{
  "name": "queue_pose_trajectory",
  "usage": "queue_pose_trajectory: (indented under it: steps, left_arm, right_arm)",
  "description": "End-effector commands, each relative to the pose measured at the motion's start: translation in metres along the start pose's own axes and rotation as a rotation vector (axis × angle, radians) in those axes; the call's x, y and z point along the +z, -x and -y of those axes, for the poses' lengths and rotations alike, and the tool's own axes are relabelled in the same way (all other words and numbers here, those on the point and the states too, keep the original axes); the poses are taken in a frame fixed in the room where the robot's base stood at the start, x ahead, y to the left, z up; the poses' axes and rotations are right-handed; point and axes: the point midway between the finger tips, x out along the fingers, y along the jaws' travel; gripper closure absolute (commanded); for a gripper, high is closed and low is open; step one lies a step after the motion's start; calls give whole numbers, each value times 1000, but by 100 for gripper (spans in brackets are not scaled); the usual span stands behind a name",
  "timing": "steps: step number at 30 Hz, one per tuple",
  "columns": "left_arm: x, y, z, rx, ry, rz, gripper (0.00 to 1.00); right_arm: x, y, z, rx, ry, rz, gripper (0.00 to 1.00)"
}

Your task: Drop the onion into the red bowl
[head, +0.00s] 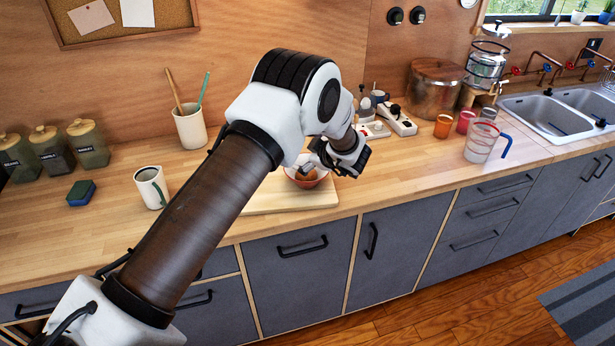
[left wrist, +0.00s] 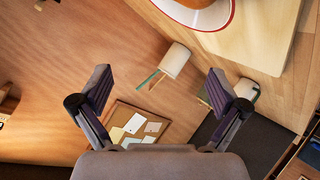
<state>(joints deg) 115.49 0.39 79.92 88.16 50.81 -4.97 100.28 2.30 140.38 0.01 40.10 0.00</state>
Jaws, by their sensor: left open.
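The red bowl (head: 291,181), white inside with a red rim, stands on a light wooden board on the counter. The brown onion (head: 305,176) lies inside it. In the left wrist view, part of the bowl (left wrist: 216,24) shows at the top edge, with a brown piece of the onion (left wrist: 200,3) in it. My left gripper (head: 314,160) is just above the bowl, at its back right. In the left wrist view its two fingers (left wrist: 160,84) are spread wide with nothing between them. My right gripper is not in view.
The wooden board (head: 262,201) lies at the counter's front edge. A measuring jug (head: 481,143) and coloured cups are right. The counter between board and jug is clear.

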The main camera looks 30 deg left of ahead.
Motion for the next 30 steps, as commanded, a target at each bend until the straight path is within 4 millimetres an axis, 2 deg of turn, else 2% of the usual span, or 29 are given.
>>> queue_pose_trajectory:
  steps: [3,6,11,26,29,30]
  left_arm:
    - [0,33,-2,5,-3,0,2]
    - [0,56,-1,3,-2,-1,2]
    - [0,77,-1,1,0,0,2]
    - [1,80,0,-1,0,1,2]
    - [10,72,11,-13,-12,2,2]
    - [19,64,23,-27,-23,3,2]
  right_arm:
    - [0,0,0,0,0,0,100]
    - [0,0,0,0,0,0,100]
    - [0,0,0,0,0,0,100]
    - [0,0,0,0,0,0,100]
    - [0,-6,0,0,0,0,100]
    - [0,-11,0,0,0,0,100]
